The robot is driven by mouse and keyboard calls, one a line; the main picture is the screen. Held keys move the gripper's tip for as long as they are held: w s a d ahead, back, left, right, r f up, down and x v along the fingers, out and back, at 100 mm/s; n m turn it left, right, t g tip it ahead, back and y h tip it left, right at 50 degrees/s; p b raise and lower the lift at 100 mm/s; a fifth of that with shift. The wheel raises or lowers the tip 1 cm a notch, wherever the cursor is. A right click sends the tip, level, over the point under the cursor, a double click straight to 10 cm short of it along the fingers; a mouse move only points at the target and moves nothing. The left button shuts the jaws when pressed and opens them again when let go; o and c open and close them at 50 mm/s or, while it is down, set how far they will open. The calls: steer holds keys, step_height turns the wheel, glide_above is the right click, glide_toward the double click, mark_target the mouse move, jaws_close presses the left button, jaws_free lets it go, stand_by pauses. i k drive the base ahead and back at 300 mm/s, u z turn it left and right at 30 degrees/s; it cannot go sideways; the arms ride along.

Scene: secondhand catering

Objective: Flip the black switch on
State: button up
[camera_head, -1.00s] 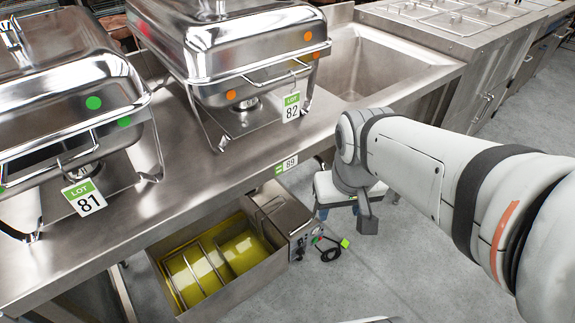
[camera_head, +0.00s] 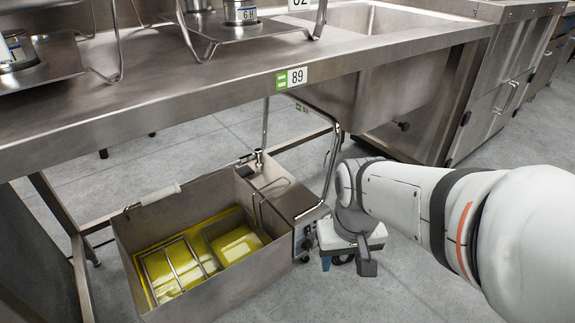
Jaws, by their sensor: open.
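A steel fryer (camera_head: 245,280) with yellow oil and a wire rack inside stands low, partly under the steel table. Its control box (camera_head: 284,204) is at its right end, with a small dark panel (camera_head: 304,232) facing the front right. The black switch cannot be made out on this panel, which is small and partly covered by my gripper. My gripper (camera_head: 352,252), white with blue edges, is just right of the panel and overlaps its edge in the view. It is open, its fingers mostly hidden beneath my wrist; I cannot tell whether it touches the box.
The steel table (camera_head: 200,95) with a lot 89 tag (camera_head: 291,78) spans above and behind the fryer. A bent steel tube (camera_head: 333,165) rises beside the control box. A sink basin (camera_head: 385,95) hangs to the right. The grey floor (camera_head: 400,290) in front is clear.

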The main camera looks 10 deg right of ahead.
mark_target(307, 231)
steer(key=u, duration=0.05)
steer(key=i, duration=0.4)
steer(key=z, duration=1.15)
steer(key=k, duration=1.55)
steer(key=u, duration=0.5)
steer(key=i, duration=1)
steer(key=u, duration=0.1)
